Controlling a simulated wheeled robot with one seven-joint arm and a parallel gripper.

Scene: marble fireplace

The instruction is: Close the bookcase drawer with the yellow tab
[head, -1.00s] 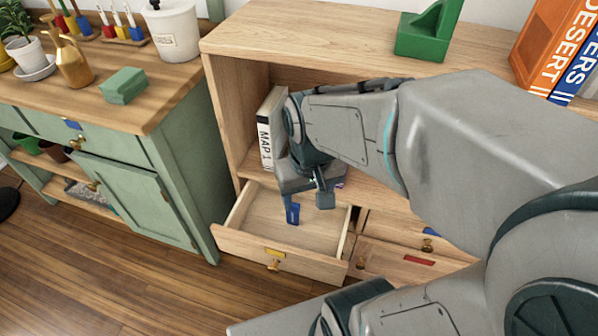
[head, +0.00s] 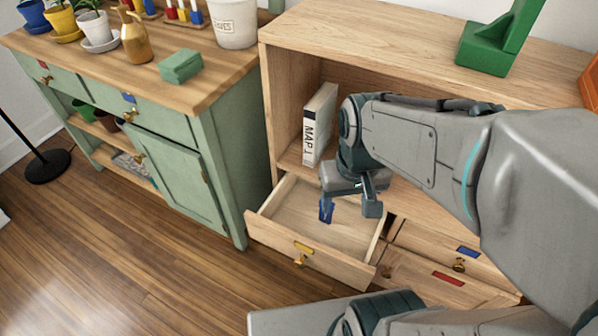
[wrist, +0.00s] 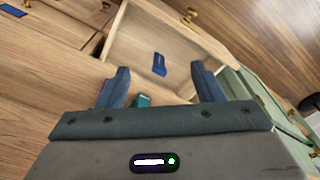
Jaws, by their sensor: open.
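The bookcase drawer with the yellow tab (head: 303,247) and a brass knob is pulled out at the bookcase's lower left. Its inside (head: 290,208) is exposed, and it also shows in the wrist view (wrist: 125,38).
A closed drawer with a blue tab (head: 468,251) and one with a red tab (head: 447,279) are at right. A book (head: 319,125) stands on the shelf above. A green cabinet (head: 225,165) stands to the left. The floor (head: 150,270) in front is clear.

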